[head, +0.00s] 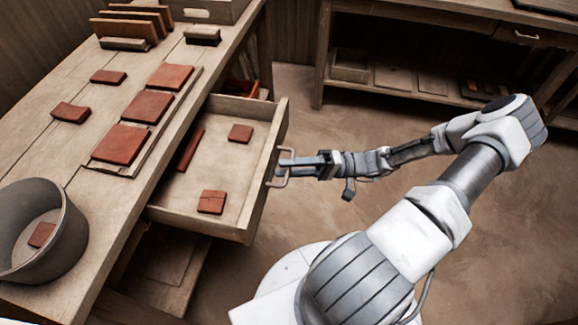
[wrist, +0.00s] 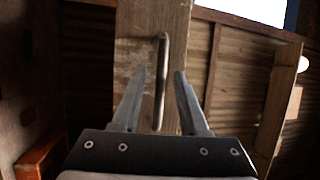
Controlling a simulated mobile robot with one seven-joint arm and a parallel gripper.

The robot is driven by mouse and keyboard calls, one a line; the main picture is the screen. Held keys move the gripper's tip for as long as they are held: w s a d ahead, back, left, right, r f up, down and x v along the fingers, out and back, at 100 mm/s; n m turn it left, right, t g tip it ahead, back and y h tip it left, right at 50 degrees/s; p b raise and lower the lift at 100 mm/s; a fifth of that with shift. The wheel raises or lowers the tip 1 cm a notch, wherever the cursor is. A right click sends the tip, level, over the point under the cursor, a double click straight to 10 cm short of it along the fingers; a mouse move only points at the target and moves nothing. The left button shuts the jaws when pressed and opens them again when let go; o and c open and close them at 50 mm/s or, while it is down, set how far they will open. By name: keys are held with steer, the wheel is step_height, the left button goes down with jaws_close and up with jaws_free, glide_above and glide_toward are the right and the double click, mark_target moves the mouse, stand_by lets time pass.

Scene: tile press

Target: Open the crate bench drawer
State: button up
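The crate bench drawer (head: 262,180) stands pulled out from the wooden bench (head: 45,165) in the head view, with its inside in sight. Its metal bar handle (head: 288,152) is on the front panel. It also shows upright in the wrist view (wrist: 161,75), against the wooden drawer front (wrist: 183,25). My gripper (head: 287,169) is at the handle. In the wrist view my gripper (wrist: 160,76) has its two fingers apart, with the handle between them and a gap showing on each side.
Red tiles (head: 240,133) lie in the drawer. The bench top carries more tiles (head: 147,106), a grey round tub (head: 62,240) and a crate (head: 210,10). Another bench (head: 420,22) stands at the back. Open floor (head: 350,225) lies in front of the drawer.

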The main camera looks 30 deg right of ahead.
steer(key=v, duration=1.7)
steer(key=shift+d, duration=0.2)
